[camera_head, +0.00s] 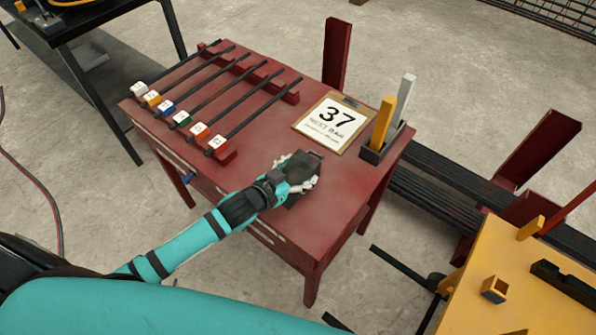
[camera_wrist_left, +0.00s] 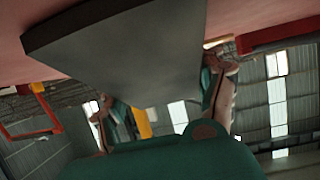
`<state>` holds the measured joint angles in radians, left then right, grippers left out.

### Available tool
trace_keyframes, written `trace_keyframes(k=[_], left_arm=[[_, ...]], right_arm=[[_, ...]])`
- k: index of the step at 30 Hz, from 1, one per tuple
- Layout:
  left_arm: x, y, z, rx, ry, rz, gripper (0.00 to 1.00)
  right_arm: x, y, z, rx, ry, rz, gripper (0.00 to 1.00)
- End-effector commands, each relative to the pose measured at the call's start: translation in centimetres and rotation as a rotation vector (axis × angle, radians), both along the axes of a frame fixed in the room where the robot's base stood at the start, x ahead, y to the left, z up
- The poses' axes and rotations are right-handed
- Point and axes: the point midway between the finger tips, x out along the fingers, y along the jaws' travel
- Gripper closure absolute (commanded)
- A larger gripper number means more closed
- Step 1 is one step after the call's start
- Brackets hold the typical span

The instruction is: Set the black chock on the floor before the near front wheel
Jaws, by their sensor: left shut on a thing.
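The black chock (camera_head: 299,164) is in my left gripper (camera_head: 303,184), at the front right part of the red table top. My left gripper is shut on it, with pale fingers around its sides. In the left wrist view the chock (camera_wrist_left: 125,45) is a large dark grey wedge between the fingers, close to the red surface. I cannot tell whether it touches the table. My right gripper is not in view.
The red table (camera_head: 255,110) holds several black bars with numbered blocks, a sign reading 37 (camera_head: 331,119) and a dark holder (camera_head: 384,142) with yellow and grey pieces. Dark bars lie on a red rack at right. Bare concrete floor (camera_head: 365,295) shows between table and cart.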

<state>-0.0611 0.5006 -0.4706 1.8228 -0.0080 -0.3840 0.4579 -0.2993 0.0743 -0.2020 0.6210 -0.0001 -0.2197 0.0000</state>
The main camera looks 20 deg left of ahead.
Motion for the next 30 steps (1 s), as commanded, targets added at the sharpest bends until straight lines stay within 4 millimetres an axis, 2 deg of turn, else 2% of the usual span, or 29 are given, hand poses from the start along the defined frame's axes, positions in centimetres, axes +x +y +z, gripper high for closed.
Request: trace_keyframes(k=[1,2,7,18,23,30], left_arm=[[0.0,0.0,-0.1,-0.002,-0.002,0.000,0.82],[0.0,0.0,-0.2,-0.001,0.001,0.000,0.27],[0.0,0.0,-0.2,0.000,0.001,0.000,0.05],[-0.2,0.1,0.2,0.001,0.002,0.000,0.04],[-2.4,0.9,1.0,0.001,0.003,0.000,0.04],[-7.0,2.6,3.0,0.001,0.004,0.000,0.04]], right_arm=[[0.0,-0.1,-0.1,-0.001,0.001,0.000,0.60],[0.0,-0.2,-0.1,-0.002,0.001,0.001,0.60],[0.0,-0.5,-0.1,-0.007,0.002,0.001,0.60],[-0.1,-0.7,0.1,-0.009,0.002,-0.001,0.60],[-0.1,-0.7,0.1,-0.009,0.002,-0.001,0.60],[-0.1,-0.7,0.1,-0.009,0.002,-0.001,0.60]])
